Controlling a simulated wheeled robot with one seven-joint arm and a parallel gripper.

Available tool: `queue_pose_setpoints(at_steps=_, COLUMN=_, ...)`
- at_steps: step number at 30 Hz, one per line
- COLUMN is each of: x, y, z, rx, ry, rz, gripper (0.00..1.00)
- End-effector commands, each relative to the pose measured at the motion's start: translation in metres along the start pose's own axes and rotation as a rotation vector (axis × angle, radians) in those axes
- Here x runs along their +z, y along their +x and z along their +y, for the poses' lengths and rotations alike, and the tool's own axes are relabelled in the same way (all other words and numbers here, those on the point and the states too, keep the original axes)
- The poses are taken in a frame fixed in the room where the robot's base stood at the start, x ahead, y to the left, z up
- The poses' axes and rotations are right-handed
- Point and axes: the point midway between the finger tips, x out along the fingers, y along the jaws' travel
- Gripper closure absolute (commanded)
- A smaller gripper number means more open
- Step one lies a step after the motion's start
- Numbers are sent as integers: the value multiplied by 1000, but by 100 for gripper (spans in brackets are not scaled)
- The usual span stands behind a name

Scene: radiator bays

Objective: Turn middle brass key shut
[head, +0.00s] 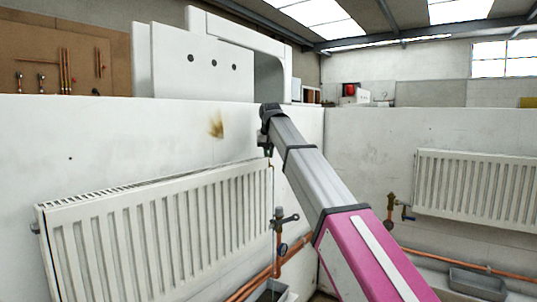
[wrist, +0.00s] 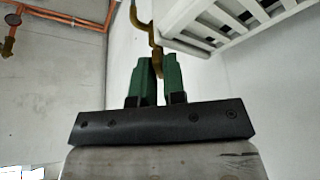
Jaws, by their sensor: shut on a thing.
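A brass key (wrist: 152,32) with a bent, cranked shape shows in the wrist view beside the white radiator's end. Its lower end sits between the two green fingers of my gripper (wrist: 158,82), which is shut on it. The fingers hide the gripped part. In the head view my gripper (head: 265,146) is at the upper right corner of the left radiator (head: 160,225), close to the wall. The key is too small and hidden there to make out clearly. Whether it is the middle one of several keys cannot be told.
A valve with a grey lever (head: 281,217) stands on copper pipe below my gripper. Another radiator (head: 475,185) hangs on the right wall, with a brass valve (head: 391,203) beside it. Grey trays (head: 478,281) lie low by the pipes. A white boiler casing (head: 200,60) is above the partition.

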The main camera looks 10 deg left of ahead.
Motion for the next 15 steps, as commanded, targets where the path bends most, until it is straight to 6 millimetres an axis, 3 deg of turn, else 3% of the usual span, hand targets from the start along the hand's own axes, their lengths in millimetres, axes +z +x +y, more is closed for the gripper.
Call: queue_pose_setpoints(at_steps=15, x=-1, y=0, z=-2, rx=182, ry=436, rz=0, gripper=100)
